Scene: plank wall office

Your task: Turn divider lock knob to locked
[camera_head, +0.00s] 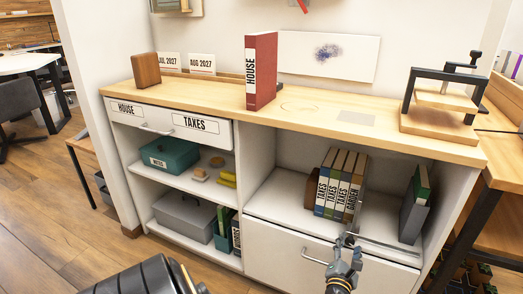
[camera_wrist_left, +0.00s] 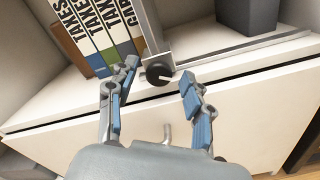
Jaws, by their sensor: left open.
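The divider lock knob (camera_wrist_left: 158,73) is a small round black knob at the foot of an upright metal divider (camera_wrist_left: 149,25), at the front of the shelf. In the head view the left gripper (camera_head: 346,240) is at the shelf's front edge, at the lower end of the divider (camera_head: 358,195), and the knob is hard to make out. My right gripper is not in view.
Several labelled binders (camera_head: 339,184) stand left of the divider. A metal rail (camera_head: 392,249) runs along the shelf front. Below is a white drawer (camera_head: 285,258) with a handle. A grey holder (camera_head: 412,212) stands at the shelf's right; the shelf between is clear.

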